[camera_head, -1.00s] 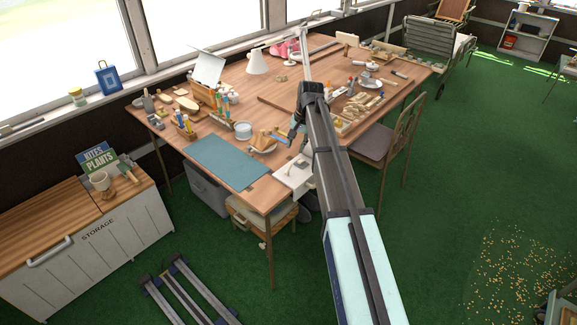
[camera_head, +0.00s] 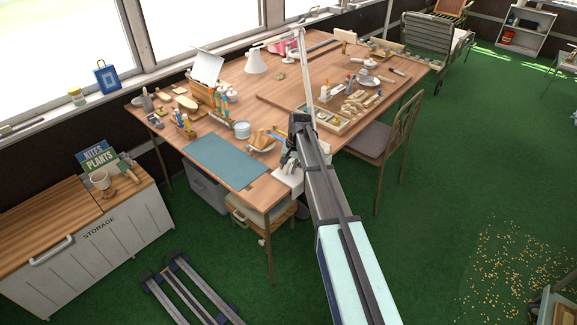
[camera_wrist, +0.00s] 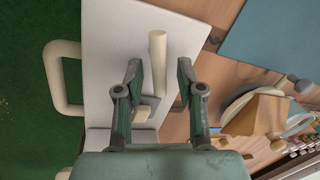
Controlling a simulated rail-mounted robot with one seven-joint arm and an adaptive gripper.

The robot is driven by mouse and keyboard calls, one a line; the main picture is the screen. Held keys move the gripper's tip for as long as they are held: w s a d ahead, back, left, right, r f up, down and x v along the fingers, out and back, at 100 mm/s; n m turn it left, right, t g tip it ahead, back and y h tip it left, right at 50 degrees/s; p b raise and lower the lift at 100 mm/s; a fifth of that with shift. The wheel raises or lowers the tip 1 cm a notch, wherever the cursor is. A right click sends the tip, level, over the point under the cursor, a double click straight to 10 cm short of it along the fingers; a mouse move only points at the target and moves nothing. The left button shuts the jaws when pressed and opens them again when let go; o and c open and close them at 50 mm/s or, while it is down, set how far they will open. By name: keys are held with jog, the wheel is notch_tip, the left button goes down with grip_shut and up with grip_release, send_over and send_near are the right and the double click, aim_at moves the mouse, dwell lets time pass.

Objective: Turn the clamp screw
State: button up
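In the wrist view a cream rod (camera_wrist: 158,50) lies over a white flat plate (camera_wrist: 115,40), with a small cream block (camera_wrist: 145,112) near its lower end. I cannot tell for certain which part is the clamp screw. My gripper (camera_wrist: 159,68) is open. Its two fingers are on either side of the rod, with gaps on both sides. In the head view my gripper (camera_head: 287,160) is just above the white piece (camera_head: 286,180) at the table's near edge; my arm hides part of it.
A cream loop handle (camera_wrist: 60,75) is left of the plate. The wooden table (camera_head: 265,190) has a blue mat (camera_head: 226,160) and a bowl with wooden pieces (camera_head: 262,145) close by. A chair (camera_head: 385,145) stands at the right.

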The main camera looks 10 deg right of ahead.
grip_shut()
jog(key=shift+s+m, duration=0.1)
jog(key=shift+m, duration=0.3)
jog(key=m, duration=0.2)
jog(key=shift+s+d+m+b, duration=0.15)
jog(key=shift+m+b, duration=0.15)
jog(key=shift+b, duration=0.1)
jog(key=m, duration=0.2)
jog(key=m+h, duration=0.1)
jog(key=shift+s+d+m+t+b, duration=0.15)
jog(key=shift+s+m+t+b, duration=0.15)
jog(key=shift+t, duration=0.1)
jog(key=m, duration=0.4)
jog(key=m+h+b, duration=0.1)
jog(key=m, duration=0.1)
jog(key=shift+s, duration=0.35)
jog(key=m, duration=0.2)
jog(key=m+b, duration=0.1)
jog(key=m, duration=0.1)
jog(key=m+h, duration=0.1)
jog(key=m, duration=0.1)
jog(key=shift+s+b, duration=0.35)
jog(key=shift+m, duration=0.3)
